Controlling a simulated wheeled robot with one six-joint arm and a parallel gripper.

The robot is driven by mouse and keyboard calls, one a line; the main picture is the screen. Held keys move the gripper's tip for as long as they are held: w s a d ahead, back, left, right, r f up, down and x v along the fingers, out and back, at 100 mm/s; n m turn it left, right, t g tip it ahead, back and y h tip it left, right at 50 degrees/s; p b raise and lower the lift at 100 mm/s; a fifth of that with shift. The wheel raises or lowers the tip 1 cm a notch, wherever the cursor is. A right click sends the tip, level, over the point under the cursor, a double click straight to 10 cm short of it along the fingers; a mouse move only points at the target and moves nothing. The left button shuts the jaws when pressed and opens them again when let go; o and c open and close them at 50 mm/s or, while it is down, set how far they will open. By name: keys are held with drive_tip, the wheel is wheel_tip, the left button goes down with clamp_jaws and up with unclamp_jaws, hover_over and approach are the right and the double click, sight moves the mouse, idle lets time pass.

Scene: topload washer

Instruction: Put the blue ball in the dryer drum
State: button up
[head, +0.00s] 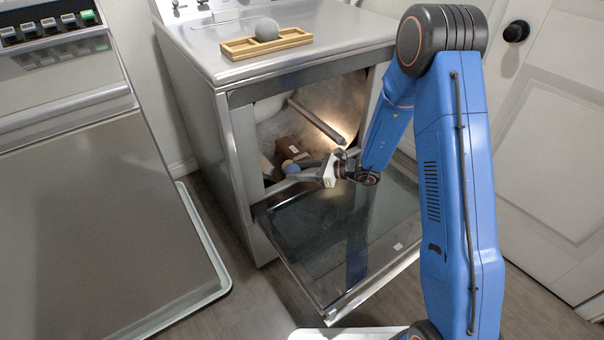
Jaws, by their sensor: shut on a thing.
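The blue ball (289,165) is small in the head view, at the mouth of the dryer. My gripper (292,169) reaches in from the right over the open door and is shut on the ball. The fingers hide part of the ball. The dryer drum (330,95) is open at the front and lit inside. The ball shows against the lower left of the opening; I cannot tell how far inside it is.
The dryer door (330,240) is folded down in front of the opening. The washer (80,200) stands left.

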drive_tip(key=shift+w+a+f, duration=0.3)
drive_tip(key=shift+w+a, duration=0.2)
drive_tip(key=shift+w, duration=0.2)
drive_tip(key=w+a, duration=0.3)
drive_tip(key=w, duration=0.2)
drive_tip(key=shift+w+a, duration=0.4)
drive_tip(key=shift+f, duration=0.85)
drive_tip(key=o, duration=1.1)
drive_tip(key=shift+o, duration=0.2)
drive_tip(key=v, duration=1.7)
drive_tip(key=shift+d, duration=0.15)
